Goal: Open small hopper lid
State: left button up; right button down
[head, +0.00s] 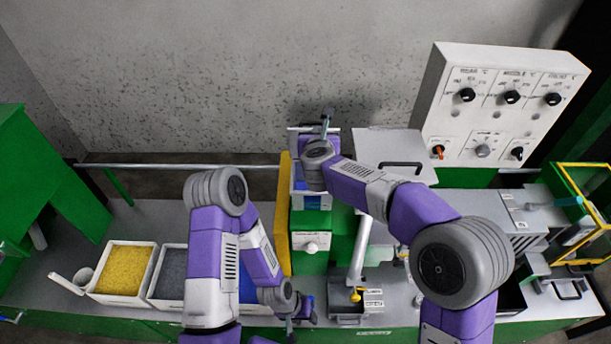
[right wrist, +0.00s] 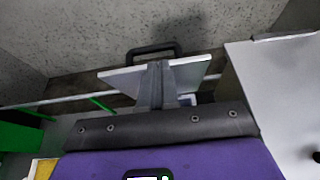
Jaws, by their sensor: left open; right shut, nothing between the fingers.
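The small hopper (head: 298,170) stands mid-bench on a green housing, with blue material showing inside. Its light lid (head: 293,140) is mostly hidden behind my right wrist and appears raised at the back. In the right wrist view the lid (right wrist: 197,70) is a pale panel with a dark handle (right wrist: 155,48) on its far side. My right gripper (head: 326,124) is shut and empty at the lid; the wrist view shows its fingers (right wrist: 155,85) in front of the panel. Whether they touch it I cannot tell. My left gripper (head: 300,308) is low near the bench front, open.
A larger pale lid (head: 385,146) with a black handle lies right of the small hopper. A control panel (head: 505,100) stands at the back right. Bins of yellow (head: 122,268) and grey (head: 172,270) granules sit left. A yellow upright plate (head: 285,215) borders the hopper.

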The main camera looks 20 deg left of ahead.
jog(key=shift+w+r, duration=0.1)
jog(key=shift+w, duration=0.15)
dwell(0.4)
